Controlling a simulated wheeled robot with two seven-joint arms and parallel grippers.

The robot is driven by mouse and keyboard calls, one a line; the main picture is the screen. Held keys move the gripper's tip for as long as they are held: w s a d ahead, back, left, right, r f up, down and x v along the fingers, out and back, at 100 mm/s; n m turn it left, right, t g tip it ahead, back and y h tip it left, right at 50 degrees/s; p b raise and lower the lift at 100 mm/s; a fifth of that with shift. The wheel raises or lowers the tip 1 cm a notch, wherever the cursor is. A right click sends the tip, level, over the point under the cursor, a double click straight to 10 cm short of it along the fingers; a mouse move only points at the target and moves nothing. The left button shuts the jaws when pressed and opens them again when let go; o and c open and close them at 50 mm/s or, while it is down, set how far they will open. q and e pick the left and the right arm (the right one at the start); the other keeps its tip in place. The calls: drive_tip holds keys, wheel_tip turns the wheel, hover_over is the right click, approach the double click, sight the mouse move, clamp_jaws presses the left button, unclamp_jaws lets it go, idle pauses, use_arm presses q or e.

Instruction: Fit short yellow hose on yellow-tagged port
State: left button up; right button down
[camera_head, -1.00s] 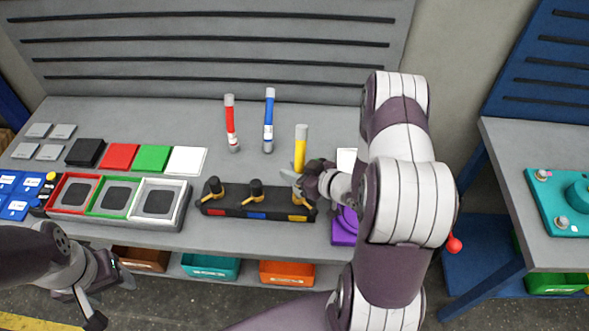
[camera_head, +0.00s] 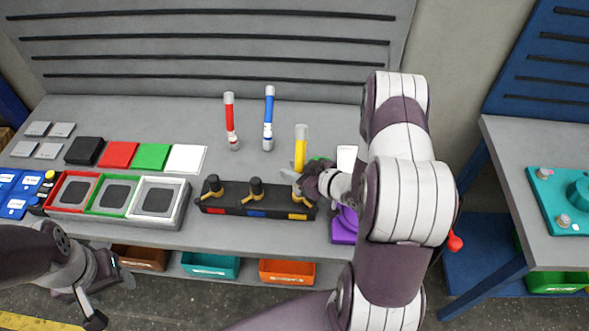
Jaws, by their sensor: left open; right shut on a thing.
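The short yellow hose (camera_head: 301,148) stands nearly upright in the grip of my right gripper (camera_head: 295,180). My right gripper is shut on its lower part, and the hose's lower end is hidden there. The black port block (camera_head: 230,208) lies below, with red, blue and yellow tags along its front. The yellow-tagged port (camera_head: 298,217) is at its right end, just below my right gripper. Whether the hose touches this port I cannot tell. My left gripper (camera_head: 112,302) is open and empty at the lower left, in front of the bench.
A red hose (camera_head: 231,125) and a blue hose (camera_head: 269,120) stand behind the block. Framed trays (camera_head: 187,200) lie to its left, and a purple object (camera_head: 344,228) is at its right, partly behind my arm. Orange, teal and brown bins are below the bench.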

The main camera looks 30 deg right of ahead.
drive_tip(key=shift+f+b, duration=0.55)
drive_tip(key=shift+f, duration=0.15)
drive_tip(key=c, duration=0.7)
unclamp_jaws()
drive_tip(key=shift+c, duration=0.2)
